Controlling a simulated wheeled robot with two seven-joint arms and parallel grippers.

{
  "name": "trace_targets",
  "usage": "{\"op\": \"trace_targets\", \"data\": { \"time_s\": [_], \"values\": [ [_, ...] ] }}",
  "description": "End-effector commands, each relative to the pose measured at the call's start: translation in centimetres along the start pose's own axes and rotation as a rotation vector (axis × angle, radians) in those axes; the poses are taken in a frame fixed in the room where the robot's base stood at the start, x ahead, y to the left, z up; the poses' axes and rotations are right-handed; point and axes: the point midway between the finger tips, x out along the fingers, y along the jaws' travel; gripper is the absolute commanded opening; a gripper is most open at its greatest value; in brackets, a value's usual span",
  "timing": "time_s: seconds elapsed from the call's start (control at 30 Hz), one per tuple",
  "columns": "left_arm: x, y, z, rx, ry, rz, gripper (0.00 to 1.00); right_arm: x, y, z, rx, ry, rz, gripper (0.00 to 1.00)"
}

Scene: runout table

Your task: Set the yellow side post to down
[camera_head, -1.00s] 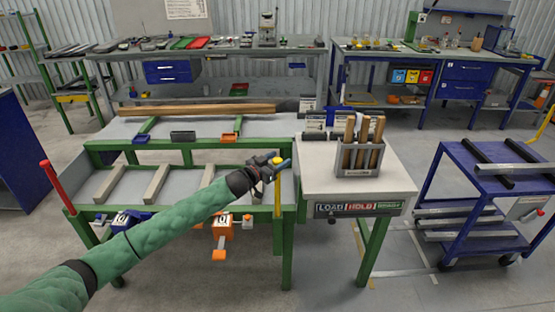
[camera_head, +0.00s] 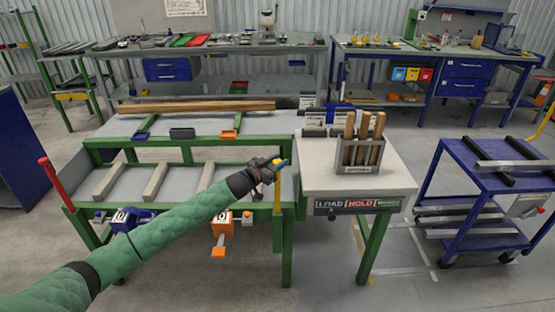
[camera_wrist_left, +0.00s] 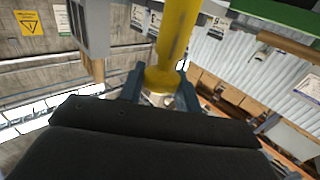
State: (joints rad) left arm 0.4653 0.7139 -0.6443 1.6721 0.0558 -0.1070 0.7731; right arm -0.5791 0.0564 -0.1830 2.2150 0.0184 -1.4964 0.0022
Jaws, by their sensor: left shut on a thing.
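The yellow side post (camera_head: 278,200) stands at the near right corner of the green-framed runout table (camera_head: 260,212). My left gripper (camera_head: 276,166) is at its upper end. In the left wrist view the yellow post (camera_wrist_left: 176,40) runs between the two dark fingers (camera_wrist_left: 160,85), and the gripper is shut on it. The gripper and wrist hide part of the post's top in the head view. My right gripper is not in view.
A red post (camera_head: 50,176) leans outward at the table's left end. A pale-topped stand (camera_head: 330,178) with a rack of wooden-handled tools (camera_head: 360,150) is close on the right. Orange (camera_head: 222,226) and blue (camera_head: 125,220) clamp-like parts hang below the front rail.

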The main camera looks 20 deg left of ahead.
Motion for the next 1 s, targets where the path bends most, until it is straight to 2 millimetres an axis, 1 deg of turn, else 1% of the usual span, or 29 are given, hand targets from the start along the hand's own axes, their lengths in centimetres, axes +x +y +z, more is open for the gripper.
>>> {"op": "trace_targets", "data": {
  "time_s": [0.03,0.1,0.3,0.5,0.57,0.77,0.87,1.0],
  "values": [
    [0.0,0.1,1.1,-0.003,-0.001,0.0,0.0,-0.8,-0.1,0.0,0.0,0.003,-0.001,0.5],
    [0.0,0.1,2.0,-0.002,-0.001,0.0,0.0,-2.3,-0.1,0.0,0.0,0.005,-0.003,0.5],
    [0.0,0.0,4.4,-0.002,0.0,-0.001,0.0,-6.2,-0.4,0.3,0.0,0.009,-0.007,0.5],
    [0.0,0.1,6.2,-0.003,0.001,0.0,0.0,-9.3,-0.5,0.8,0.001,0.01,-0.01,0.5],
    [0.0,0.0,6.8,-0.002,0.001,0.0,0.0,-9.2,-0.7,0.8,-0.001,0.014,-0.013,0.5],
    [0.0,0.0,8.8,-0.001,0.0,-0.001,0.0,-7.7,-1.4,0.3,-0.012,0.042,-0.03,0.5],
    [0.0,0.0,10.2,-0.001,0.001,0.0,0.0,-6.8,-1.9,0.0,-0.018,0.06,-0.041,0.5],
    [0.0,0.0,12.7,-0.003,0.0,-0.001,0.0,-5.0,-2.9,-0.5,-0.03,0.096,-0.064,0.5]
  ]
}}
